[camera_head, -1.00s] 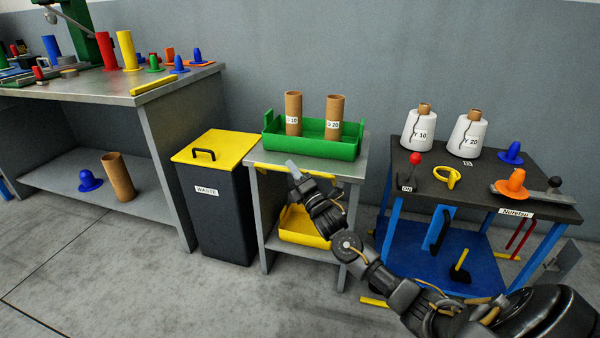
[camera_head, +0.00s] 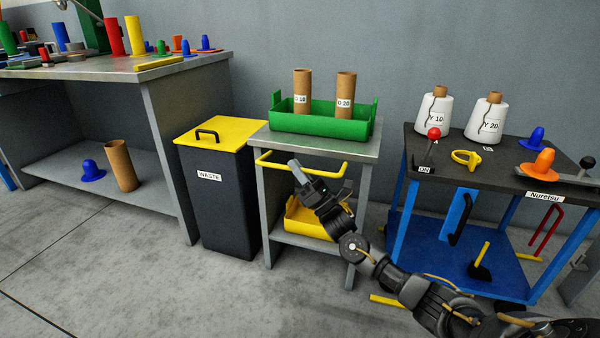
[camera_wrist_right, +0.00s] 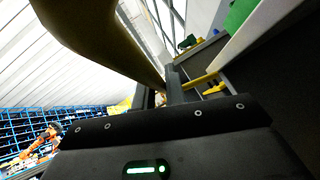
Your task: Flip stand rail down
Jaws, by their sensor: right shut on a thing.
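The small grey metal stand (camera_head: 365,148) is in the middle of the head view. Its yellow rail (camera_head: 325,174) sticks out along the front, a little below the top's edge. My right gripper (camera_head: 295,166) is at the middle of this rail and shut on it, with the fingers covering part of the bar. In the right wrist view the rail (camera_wrist_right: 105,40) runs as a thick, shaded yellow bar close to the camera, down to the fingers (camera_wrist_right: 174,88). My left gripper is not in view.
A green tray (camera_head: 310,127) with two brown tubes stands on the stand; a yellow bin (camera_head: 300,225) is on its lower shelf. A waste bin (camera_head: 222,215) stands left, and a dark-topped table (camera_head: 440,180) with white bobbins stands right.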

